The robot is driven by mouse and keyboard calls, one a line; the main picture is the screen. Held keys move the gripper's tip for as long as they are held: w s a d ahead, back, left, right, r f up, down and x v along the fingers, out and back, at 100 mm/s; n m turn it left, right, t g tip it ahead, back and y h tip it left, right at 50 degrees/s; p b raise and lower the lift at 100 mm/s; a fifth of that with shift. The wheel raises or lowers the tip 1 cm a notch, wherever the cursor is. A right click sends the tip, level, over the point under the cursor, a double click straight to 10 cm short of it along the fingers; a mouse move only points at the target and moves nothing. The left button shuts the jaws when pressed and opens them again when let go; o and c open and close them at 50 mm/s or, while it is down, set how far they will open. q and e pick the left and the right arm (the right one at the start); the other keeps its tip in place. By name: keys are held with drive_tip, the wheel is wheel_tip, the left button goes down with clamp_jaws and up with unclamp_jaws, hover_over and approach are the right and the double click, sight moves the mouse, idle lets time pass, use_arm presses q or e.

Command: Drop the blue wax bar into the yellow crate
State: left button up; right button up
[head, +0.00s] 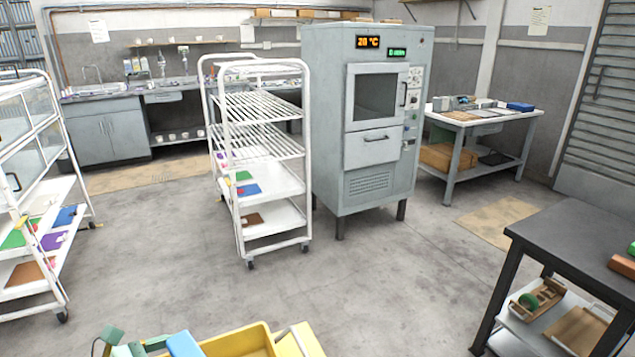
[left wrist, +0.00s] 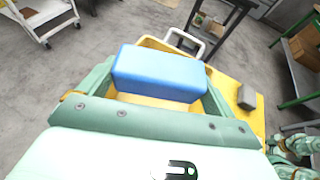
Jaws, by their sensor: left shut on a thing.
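The blue wax bar (left wrist: 158,74) is a rounded block held between the fingers of my left gripper (left wrist: 157,92). In the left wrist view it hangs across the yellow crate (left wrist: 150,42), whose rim and inside show behind and below it. In the head view the bar (head: 184,345) is at the bottom edge, beside the crate (head: 240,343), and my left gripper (head: 122,346) is partly cut off. I cannot tell the exact height of the bar above the crate floor.
The crate stands on a yellow deck (left wrist: 228,88) with a white handle (left wrist: 186,40) and a dark grey block (left wrist: 246,97) on it. A white rack (head: 262,180), a grey oven (head: 372,180) and a dark table (head: 575,240) stand beyond. The floor between is clear.

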use_arm(q)
wheel_tip(320, 180, down, 2)
drive_tip(key=shift+w+a+b, duration=0.1)
drive_tip(key=shift+a+b, duration=0.05)
drive_tip(key=shift+b, duration=0.25)
drive_tip(key=shift+f+b, duration=0.3)
drive_tip(key=shift+f, duration=0.1)
drive_tip(key=shift+r, duration=0.1)
use_arm(e)
drive_tip(key=shift+s+a+f, duration=0.15)
drive_tip(key=shift+a+f, duration=0.3)
drive_tip(key=shift+f, duration=0.05)
drive_tip(key=shift+s+a+f, duration=0.15)
drive_tip(key=shift+a+f, duration=0.3)
drive_tip(key=shift+f, duration=0.05)
use_arm(q)
drive_tip(key=o, duration=0.8)
use_arm(e)
drive_tip(key=shift+s+d, duration=0.15)
drive_tip(key=shift+d, duration=0.15)
